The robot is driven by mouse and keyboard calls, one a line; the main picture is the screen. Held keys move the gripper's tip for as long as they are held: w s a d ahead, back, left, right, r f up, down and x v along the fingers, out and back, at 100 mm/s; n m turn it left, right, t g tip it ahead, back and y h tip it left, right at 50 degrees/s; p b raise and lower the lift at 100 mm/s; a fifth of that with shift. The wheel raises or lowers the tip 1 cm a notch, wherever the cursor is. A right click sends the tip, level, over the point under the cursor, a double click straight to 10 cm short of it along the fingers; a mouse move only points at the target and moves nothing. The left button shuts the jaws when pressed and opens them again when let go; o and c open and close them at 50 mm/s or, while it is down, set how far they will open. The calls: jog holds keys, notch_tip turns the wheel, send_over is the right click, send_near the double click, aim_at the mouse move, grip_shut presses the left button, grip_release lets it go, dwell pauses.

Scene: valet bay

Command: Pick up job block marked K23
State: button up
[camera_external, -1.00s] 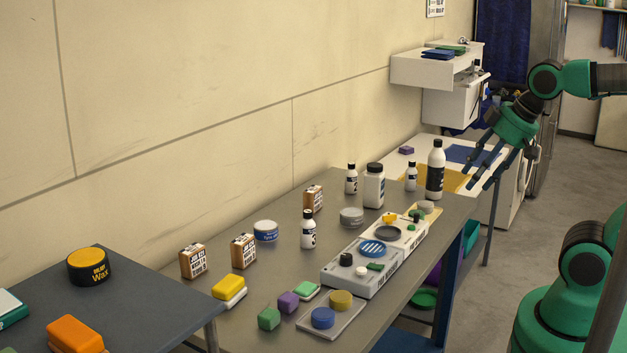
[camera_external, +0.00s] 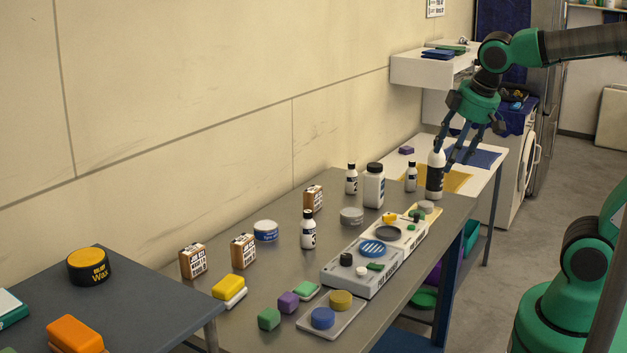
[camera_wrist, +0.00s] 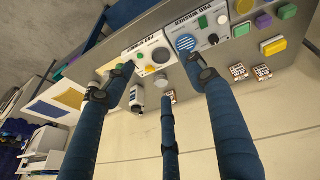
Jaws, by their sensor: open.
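Three small brown-and-white blocks with printed labels stand on the grey table: one at the near left (camera_external: 193,261), one beside it (camera_external: 243,250) and one farther back (camera_external: 313,199). Their marks are too small to read, so I cannot tell which is K23.
A tall white bottle (camera_external: 435,177) stands by my fingers, partly overlapped by one. Another white bottle (camera_external: 374,186), a small numbered bottle (camera_external: 308,232) and tins stand among the blocks. Pad washer units (camera_external: 362,276) line the front edge. A dark table (camera_external: 140,294) is at left.

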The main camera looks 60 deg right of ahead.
jog(key=w+d+f+n+g+h+p, duration=0.1)
jog(key=w+d+n+h, duration=0.15)
jog(key=w, duration=0.75)
jog(key=w+d+f+n+g+h+p, duration=0.1)
jog(key=w+f+n+h+p, duration=0.15)
jog(key=w, duration=0.75)
jog(key=w+d+f+n+g+h, duration=0.1)
jog(key=w+d+n, duration=0.15)
jog(key=w, duration=0.85)
jog(key=w+f+n+h+p, duration=0.2)
jog(key=w+f+n+h, duration=0.15)
jog(key=w+f, duration=0.65)
jog(key=n+h+p, duration=0.2)
jog(key=n+h, duration=0.1)
jog(key=n, duration=0.2)
send_near(305, 196)
jog(key=shift+v, duration=1.15)
jog(key=shift+d+y, duration=0.15)
jog(key=shift+y, duration=0.1)
jog(key=shift+b+x, duration=0.55)
jog(key=shift+x, duration=3.65)
jog(key=shift+d+r, duration=0.1)
